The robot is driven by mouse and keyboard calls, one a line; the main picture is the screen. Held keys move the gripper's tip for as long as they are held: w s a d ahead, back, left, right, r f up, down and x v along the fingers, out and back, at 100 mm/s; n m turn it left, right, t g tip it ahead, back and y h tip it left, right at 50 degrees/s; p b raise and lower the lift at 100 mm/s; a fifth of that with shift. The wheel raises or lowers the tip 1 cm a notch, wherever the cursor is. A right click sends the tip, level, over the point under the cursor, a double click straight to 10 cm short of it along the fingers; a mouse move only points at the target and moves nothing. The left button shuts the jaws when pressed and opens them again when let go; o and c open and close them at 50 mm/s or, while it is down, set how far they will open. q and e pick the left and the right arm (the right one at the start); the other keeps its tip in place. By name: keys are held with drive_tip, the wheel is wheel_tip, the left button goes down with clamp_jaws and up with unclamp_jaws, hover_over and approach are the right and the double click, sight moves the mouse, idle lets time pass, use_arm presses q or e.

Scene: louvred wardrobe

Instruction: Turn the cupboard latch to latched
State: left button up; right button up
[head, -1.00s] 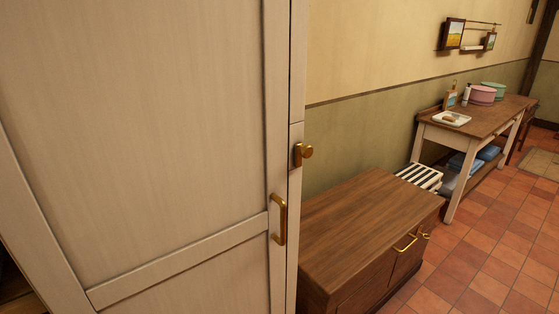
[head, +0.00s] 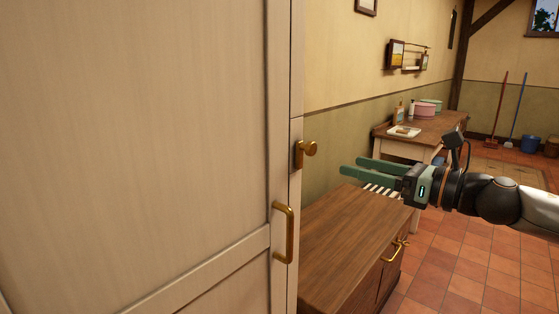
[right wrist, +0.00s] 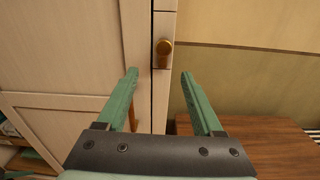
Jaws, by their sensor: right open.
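The cupboard latch (head: 305,151) is a brass knob on a small plate, on the edge strip of the pale cupboard door (head: 150,140). It also shows in the right wrist view (right wrist: 163,50), ahead of and between the fingertips. Its knob points right in the head view. A brass handle (head: 284,233) sits below it on the door. My right gripper (head: 350,172) has green fingers, is open and empty, and is apart from the latch, to its right and slightly lower in the head view. It also shows in the right wrist view (right wrist: 157,85). My left gripper is not in view.
A low wooden cabinet (head: 345,240) stands right of the door, below my right gripper. Tiled floor (head: 465,265) lies open at the right.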

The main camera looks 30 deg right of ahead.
sight(314, 150)
drive_tip(key=p+x, duration=0.2)
drive_tip(key=x, duration=0.1)
drive_tip(key=r+p+x, duration=0.1)
drive_tip(key=p+x, duration=0.2)
drive_tip(key=shift+w+d+r, duration=0.1)
drive_tip(key=shift+w+r, duration=0.1)
drive_tip(key=shift+w, duration=0.1)
drive_tip(key=p+x, duration=0.2)
drive_tip(key=x, duration=0.2)
drive_tip(key=shift+w+f, duration=0.1)
drive_tip(key=shift+w, duration=0.15)
drive_tip(key=shift+w+f+p, duration=0.15)
drive_tip(key=shift+w+p, duration=0.15)
drive_tip(key=shift+w, duration=0.1)
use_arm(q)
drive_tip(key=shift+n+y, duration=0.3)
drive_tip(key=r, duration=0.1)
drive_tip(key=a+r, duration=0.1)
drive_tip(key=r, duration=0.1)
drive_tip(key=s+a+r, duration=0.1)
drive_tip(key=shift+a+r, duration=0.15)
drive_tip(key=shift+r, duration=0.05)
use_arm(e)
drive_tip(key=shift+c, duration=0.3)
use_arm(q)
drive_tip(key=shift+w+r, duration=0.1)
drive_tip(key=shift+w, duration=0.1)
use_arm(e)
clamp_jaws()
